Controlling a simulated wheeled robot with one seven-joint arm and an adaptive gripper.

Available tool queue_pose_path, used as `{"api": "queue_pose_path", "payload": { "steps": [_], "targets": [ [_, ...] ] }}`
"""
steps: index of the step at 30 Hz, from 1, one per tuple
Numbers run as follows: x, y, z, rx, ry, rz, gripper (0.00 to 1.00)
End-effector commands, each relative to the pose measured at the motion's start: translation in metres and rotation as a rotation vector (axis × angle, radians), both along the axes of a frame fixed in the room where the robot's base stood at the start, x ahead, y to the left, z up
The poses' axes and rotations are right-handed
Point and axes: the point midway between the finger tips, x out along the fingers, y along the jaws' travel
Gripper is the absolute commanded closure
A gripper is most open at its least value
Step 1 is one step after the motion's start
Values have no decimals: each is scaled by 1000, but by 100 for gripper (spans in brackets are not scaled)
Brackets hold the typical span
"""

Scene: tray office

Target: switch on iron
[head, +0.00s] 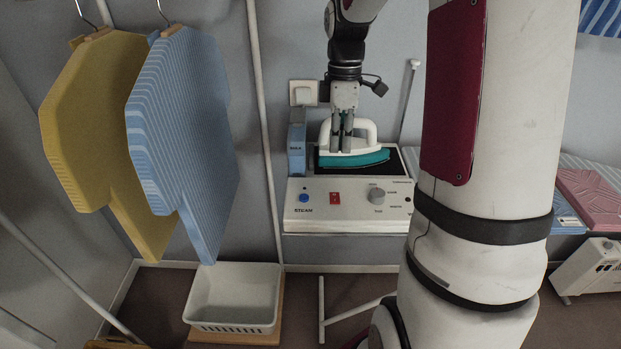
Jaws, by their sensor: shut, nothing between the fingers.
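The iron (352,157), white on top with a teal lower body, rests on a dark pad on top of a white steam station (345,222). The station's front panel has a blue button (304,198) marked STEAM, a red rocker switch (335,198) and a grey round knob (376,195). I cannot tell the switch's position. My gripper (343,150) points down with its fingers shut and empty, in front of or over the iron's handle. Whether it touches the iron cannot be told. My arm hides the station's right end.
A yellow shirt (85,125) and a blue striped shirt (185,130) hang at left. A white basket (233,298) stands below them. A blue box (297,145) and a thin upright rod (408,100) flank the iron. Folded cloths (592,195) lie at right.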

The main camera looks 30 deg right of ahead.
Motion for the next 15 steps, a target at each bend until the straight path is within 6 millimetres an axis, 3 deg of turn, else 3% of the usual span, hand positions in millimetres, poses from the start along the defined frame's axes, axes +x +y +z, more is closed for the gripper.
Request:
{"api": "queue_pose_path", "payload": {
  "steps": [15],
  "targets": [
    [0,-2,-7,7,6,13,100]
  ]
}}
